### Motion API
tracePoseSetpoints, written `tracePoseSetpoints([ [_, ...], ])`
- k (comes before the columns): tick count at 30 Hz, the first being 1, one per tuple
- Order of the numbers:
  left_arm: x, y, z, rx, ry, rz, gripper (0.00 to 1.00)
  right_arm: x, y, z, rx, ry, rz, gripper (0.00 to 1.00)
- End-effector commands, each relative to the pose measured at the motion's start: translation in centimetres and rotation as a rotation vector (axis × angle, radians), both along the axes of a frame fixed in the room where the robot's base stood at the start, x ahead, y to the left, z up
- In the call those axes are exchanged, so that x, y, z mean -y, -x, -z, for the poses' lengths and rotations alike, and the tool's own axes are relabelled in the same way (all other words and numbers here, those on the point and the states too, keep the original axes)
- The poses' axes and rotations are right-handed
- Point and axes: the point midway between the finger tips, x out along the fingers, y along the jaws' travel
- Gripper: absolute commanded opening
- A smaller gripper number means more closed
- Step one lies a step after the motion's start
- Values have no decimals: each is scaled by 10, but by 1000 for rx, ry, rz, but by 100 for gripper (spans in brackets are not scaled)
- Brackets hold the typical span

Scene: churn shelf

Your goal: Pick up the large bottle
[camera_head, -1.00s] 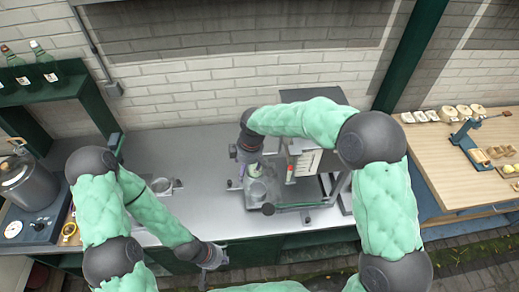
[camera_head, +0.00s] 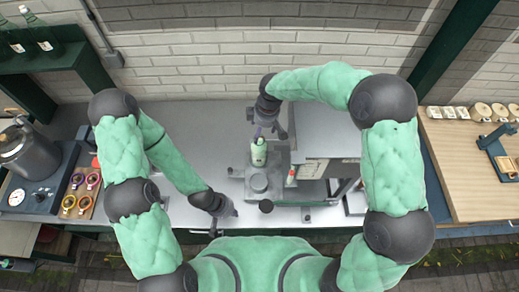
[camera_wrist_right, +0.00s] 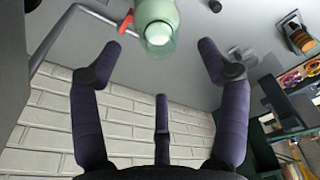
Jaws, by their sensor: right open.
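A pale green bottle (camera_head: 258,152) stands upright at the grey machine on the steel counter. In the right wrist view the bottle (camera_wrist_right: 158,22) shows at the top edge, just beyond and between the spread fingertips. My right gripper (camera_head: 271,131) is open at the bottle's wall side, close to its upper part; no finger is clearly closed on it. My left gripper (camera_head: 226,210) hangs low over the counter's front edge, left of the bottle, and its fingers are too small to read. Dark green bottles (camera_head: 42,36) with labels stand on the shelf at the upper left.
A pot (camera_head: 26,150) and coloured rings (camera_head: 78,192) are at the left. A wooden table (camera_head: 470,185) is at the right. The counter's left-middle is mostly clear.

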Motion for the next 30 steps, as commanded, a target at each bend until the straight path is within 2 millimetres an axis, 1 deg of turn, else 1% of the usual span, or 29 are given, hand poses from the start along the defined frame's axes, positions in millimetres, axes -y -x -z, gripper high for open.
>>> tracePoseSetpoints([
  [1,0,0,-1,1,0,0,0,-1,0,5,-1,1,0,76],
  [8,0,0,-4,1,0,0,0,-3,-1,20,-1,1,0,76],
  [15,0,0,-9,1,0,0,0,-7,-3,53,-1,0,1,76],
  [18,0,0,-10,1,0,0,0,-9,-4,62,0,-1,1,76],
  [21,0,0,-10,1,0,0,0,-9,-4,65,1,-1,0,76],
  [26,0,0,-10,1,0,0,0,-9,-4,65,1,-1,0,76],
  [27,0,0,-10,1,0,0,0,-9,-4,65,1,-1,0,73],
  [29,0,0,-10,1,0,0,0,-9,-4,65,1,-1,0,56],
  [30,0,0,-10,1,0,0,0,-9,-4,65,1,-1,0,45],
])
